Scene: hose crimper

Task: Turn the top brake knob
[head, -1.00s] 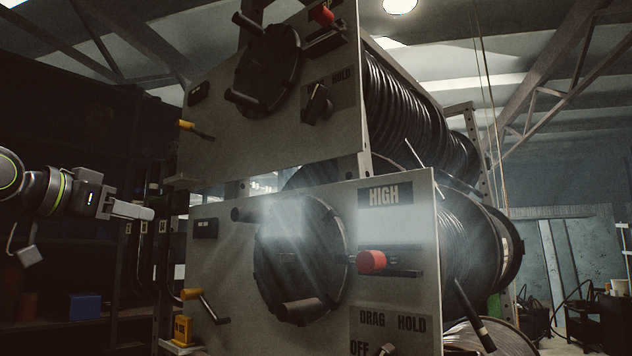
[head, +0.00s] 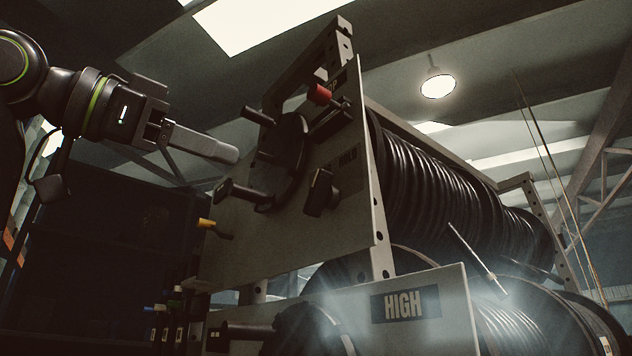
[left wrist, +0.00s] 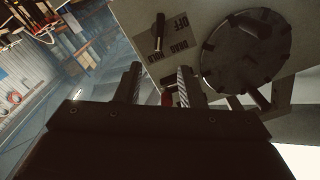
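The top brake knob (head: 321,192) is a dark pointer knob on the upper grey panel (head: 345,225), beside a partly hidden label reading HOLD. The left wrist view shows the knob (left wrist: 159,34) beside its label with OFF, DRAG and HOLD. My left gripper (head: 228,153) is in front of the upper panel, left of its dark crank wheel (head: 285,160), empty and apart from the knob. In the left wrist view its two fingers (left wrist: 159,84) stand apart. My right gripper is not in view.
The crank wheel's protruding handles lie between my left gripper and the knob in the head view. A red knob (head: 319,94) and a yellow-handled lever (head: 208,224) also stick out. Black hose reels (head: 440,190) fill the right. A lower panel (head: 455,310) reads HIGH.

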